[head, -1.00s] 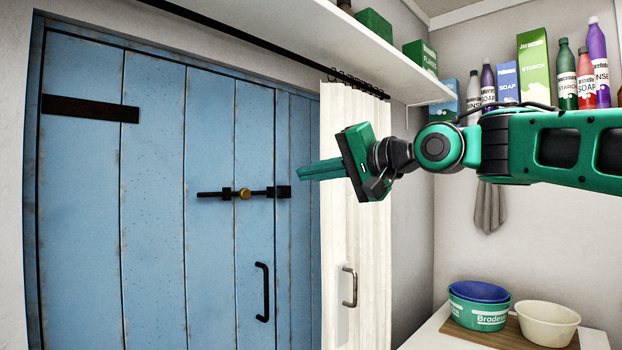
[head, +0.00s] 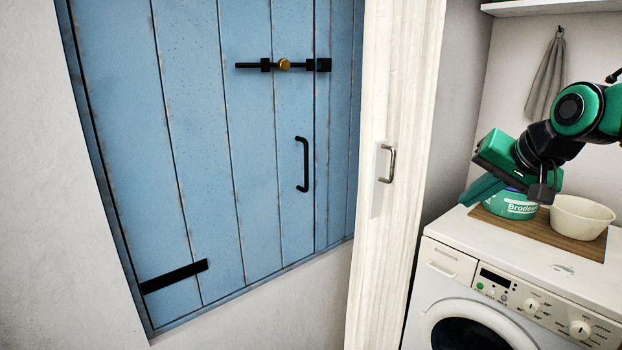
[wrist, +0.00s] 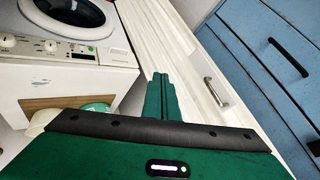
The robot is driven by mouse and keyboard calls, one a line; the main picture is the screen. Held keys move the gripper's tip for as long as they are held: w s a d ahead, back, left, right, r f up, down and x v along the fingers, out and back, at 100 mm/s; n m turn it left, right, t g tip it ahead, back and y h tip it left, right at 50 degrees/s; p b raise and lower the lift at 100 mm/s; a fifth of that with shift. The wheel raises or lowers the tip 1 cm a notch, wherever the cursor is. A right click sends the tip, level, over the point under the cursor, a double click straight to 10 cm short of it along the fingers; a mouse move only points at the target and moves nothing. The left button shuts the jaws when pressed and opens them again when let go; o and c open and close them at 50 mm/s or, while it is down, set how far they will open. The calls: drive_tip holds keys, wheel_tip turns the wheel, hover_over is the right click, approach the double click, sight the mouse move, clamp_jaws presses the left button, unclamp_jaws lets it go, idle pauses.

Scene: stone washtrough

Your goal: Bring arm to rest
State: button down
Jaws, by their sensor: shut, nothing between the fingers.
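My gripper (head: 480,190) is at the right of the head view, in front of the bowls above the washing machine. It points left and slightly down, and its green fingers are closed together with nothing between them. My arm comes in from the right edge of the head view.
A washing machine (head: 450,262) stands at the lower right. On it, a wooden board (head: 560,240) holds a green tub (head: 515,207) and a cream bowl (head: 580,218). The door has a black bolt (head: 245,65) and a handle (head: 301,165). A grey cloth (head: 545,80) hangs behind.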

drive_tip(key=s+d+f+g, duration=0.4)
drive_tip(key=s+f, duration=0.5)
drive_tip(key=s, duration=0.4)
drive_tip(key=s+d+f+g+h, duration=0.1)
drive_tip(key=s+d+f+g, duration=0.3)
drive_tip(key=s+f, duration=0.6)
drive_tip(key=s, duration=0.4)
drive_tip(key=shift+s+d, duration=0.2)
drive_tip(key=shift+d, duration=0.2)
drive_tip(key=shift+r, duration=0.1)
drive_tip(key=shift+w+d+f, duration=0.2)
drive_tip(key=shift+w+f, duration=0.1)
drive_tip(key=shift+w, duration=0.35)
